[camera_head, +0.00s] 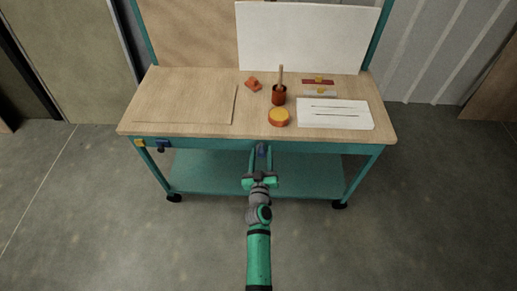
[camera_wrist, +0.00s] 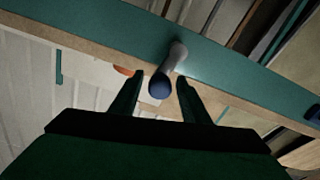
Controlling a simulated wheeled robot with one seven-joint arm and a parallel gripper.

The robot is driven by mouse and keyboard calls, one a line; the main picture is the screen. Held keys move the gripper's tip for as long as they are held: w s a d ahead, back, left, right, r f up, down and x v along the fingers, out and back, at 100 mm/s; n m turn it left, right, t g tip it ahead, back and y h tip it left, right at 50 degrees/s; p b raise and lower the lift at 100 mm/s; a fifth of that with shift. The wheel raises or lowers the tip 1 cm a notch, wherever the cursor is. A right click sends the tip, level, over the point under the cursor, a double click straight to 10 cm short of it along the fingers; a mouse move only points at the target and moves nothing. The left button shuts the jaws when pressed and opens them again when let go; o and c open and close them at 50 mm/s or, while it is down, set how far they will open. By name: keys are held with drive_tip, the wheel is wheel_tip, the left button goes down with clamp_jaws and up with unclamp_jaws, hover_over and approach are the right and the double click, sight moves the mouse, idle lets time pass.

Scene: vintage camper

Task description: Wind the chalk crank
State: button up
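A pale grey rod with a dark blue end (camera_wrist: 160,87) sticks out from the teal front rail of the workbench; it looks like the crank's handle. In the head view its blue part (camera_head: 262,150) shows at the middle of the front rail. My gripper (camera_wrist: 160,90) is open, with one finger on each side of the blue end. Gaps show between the fingers and the blue end in the wrist view. In the head view my gripper (camera_head: 262,152) reaches up to the rail from the front. The rest of the crank is hidden.
The wooden benchtop (camera_head: 180,95) holds a brown cup with a stick (camera_head: 279,95), an orange round tin (camera_head: 278,117), a lined white sheet (camera_head: 335,114) and small blocks. A yellow part (camera_head: 139,143) and a dark knob (camera_head: 162,145) sit at the rail's left. The lower shelf (camera_head: 215,175) is bare.

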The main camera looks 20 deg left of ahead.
drive_tip(key=shift+s, duration=0.1)
idle(0.3)
drive_tip(key=shift+s+d, duration=0.15)
drive_tip(key=shift+s, duration=0.75)
drive_tip(key=shift+d+v, duration=0.2)
drive_tip(key=shift+v, duration=1)
drive_tip(key=shift+s, duration=0.35)
drive_tip(key=shift+a, duration=0.1)
drive_tip(key=v, duration=1.1)
drive_tip(key=shift+w, duration=0.1)
